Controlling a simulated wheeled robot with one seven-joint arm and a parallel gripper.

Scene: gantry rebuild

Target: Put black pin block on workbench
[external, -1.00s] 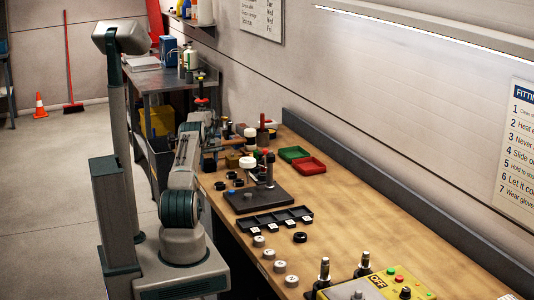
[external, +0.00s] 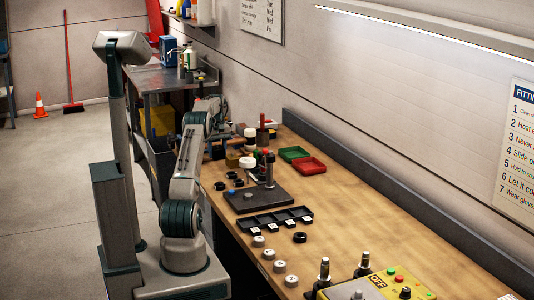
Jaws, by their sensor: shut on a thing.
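The workbench (external: 345,215) has a wooden top and runs along the wall from the back middle to the front right. My gripper (external: 220,137) is at the far left end of the workbench, beside the wrist of my raised arm. It is small and partly hidden in this view. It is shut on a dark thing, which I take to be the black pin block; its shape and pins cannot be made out. I cannot tell whether it touches the bench top.
A dark plate (external: 245,200) with an upright post stands near my arm. Green (external: 294,153) and red (external: 312,166) trays lie behind it. A black compartment tray (external: 262,224), several grey caps and a yellow control box (external: 375,287) are nearer. The bench's right middle is clear.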

